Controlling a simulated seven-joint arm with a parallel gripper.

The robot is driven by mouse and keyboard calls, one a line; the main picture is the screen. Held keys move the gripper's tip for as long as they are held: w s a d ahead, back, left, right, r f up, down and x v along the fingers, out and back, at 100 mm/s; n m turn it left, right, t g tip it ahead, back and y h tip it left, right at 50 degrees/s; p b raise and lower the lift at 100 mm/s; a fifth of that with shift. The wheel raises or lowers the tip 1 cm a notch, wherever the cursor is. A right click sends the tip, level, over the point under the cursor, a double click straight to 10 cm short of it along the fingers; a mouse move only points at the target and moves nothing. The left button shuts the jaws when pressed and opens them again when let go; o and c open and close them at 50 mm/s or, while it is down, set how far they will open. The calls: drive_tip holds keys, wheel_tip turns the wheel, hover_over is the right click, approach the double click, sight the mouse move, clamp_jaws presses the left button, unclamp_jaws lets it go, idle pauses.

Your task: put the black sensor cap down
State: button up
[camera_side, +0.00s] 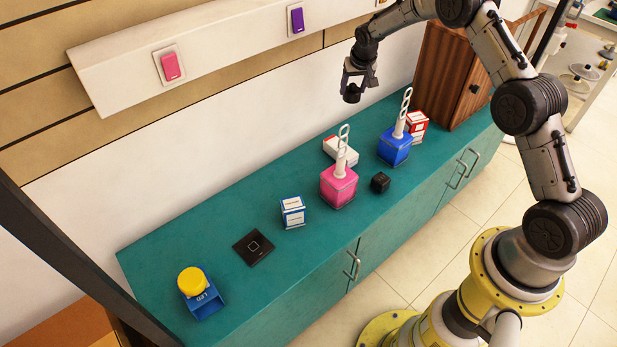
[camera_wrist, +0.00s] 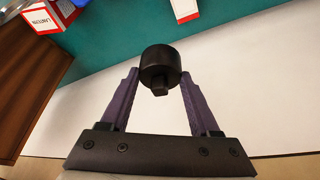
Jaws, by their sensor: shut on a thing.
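My gripper (camera_side: 352,86) is raised above the back of the teal counter, in front of the white wall. It is shut on the black sensor cap (camera_wrist: 160,66), a short dark cylinder with a small stub, held between the two purple-grey fingertips (camera_wrist: 158,76) in the wrist view. In the side view the cap (camera_side: 351,95) hangs below the fingers, clear of the counter and apart from everything on it.
A brown wooden cabinet (camera_side: 445,75) stands right of my gripper.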

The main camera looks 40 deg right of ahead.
drive_tip(key=s+a+n, duration=0.2)
drive_tip(key=a, duration=1.6)
drive_tip(key=shift+y, duration=0.3)
drive_tip(key=f, duration=1.6)
drive_tip(key=shift+w+a+f, duration=0.15)
drive_tip(key=shift+a+f, duration=0.05)
drive_tip(key=shift+f, duration=2.35)
drive_tip(key=shift+f, duration=0.1)
drive_tip(key=o, duration=1.3)
drive_tip(key=shift+r, duration=0.5)
drive_tip(key=v, duration=1.1)
drive_tip(key=shift+s+a, duration=0.15)
drive_tip(key=shift+s, duration=0.2)
